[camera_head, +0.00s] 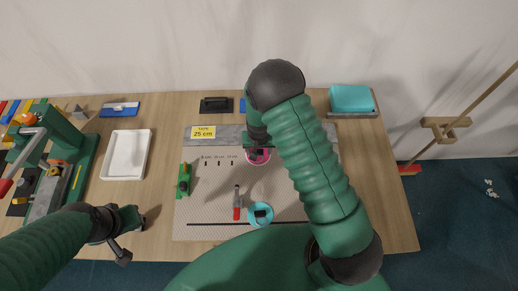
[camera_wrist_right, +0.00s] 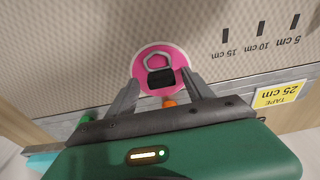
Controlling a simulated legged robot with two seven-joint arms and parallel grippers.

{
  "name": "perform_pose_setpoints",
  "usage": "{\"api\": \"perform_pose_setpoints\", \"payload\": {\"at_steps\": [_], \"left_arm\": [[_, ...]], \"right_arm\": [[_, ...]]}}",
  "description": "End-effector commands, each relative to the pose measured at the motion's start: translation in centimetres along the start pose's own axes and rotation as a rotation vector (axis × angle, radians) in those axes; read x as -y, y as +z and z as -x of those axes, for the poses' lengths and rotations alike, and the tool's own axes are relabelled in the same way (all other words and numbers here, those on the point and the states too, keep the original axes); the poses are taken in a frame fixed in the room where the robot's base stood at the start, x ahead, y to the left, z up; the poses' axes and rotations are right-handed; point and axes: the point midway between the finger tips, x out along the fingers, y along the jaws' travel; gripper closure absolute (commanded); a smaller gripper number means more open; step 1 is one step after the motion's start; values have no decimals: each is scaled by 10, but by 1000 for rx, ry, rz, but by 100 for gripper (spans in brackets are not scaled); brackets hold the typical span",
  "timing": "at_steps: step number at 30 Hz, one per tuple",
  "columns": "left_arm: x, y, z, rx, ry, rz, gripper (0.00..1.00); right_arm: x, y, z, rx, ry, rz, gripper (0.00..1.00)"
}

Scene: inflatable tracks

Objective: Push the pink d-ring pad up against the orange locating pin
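The pink d-ring pad (camera_wrist_right: 143,62) is a round disc with a pale ring and a black block on it, lying on the patterned mat (camera_wrist_right: 90,45). It also shows in the head view (camera_head: 266,159), partly hidden by my right gripper (camera_head: 257,148). In the right wrist view my right gripper (camera_wrist_right: 161,76) is open, with its fingers on either side of the black block and gaps beside it. The orange locating pin (camera_wrist_right: 168,102) shows just below the pad's edge; I cannot tell whether they touch. My left gripper (camera_head: 133,238) is open and empty at the table's left.
A teal round pad (camera_head: 253,221), a red-handled tool (camera_head: 237,208) and a green tool (camera_head: 184,181) lie on the mat. A white tray (camera_head: 109,174) and green press (camera_head: 62,150) stand left. A teal box (camera_head: 351,98) is back right.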

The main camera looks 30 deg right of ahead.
Motion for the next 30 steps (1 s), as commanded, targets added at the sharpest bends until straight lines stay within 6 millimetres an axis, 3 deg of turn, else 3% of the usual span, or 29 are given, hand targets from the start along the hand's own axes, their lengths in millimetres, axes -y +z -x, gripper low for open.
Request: {"api": "perform_pose_setpoints", "payload": {"at_steps": [2, 13, 30], "left_arm": [[0, 0, 0, 0, 0, 0, 100], [0, 0, 0, 0, 0, 0, 100], [0, 1, -3, 0, 0, 0, 100]], "right_arm": [[-1, 1, 0, 2, 0, 0, 50], [-2, 1, 0, 2, 0, -1, 98], [-1, -11, -2, 2, 0, 0, 100]]}}
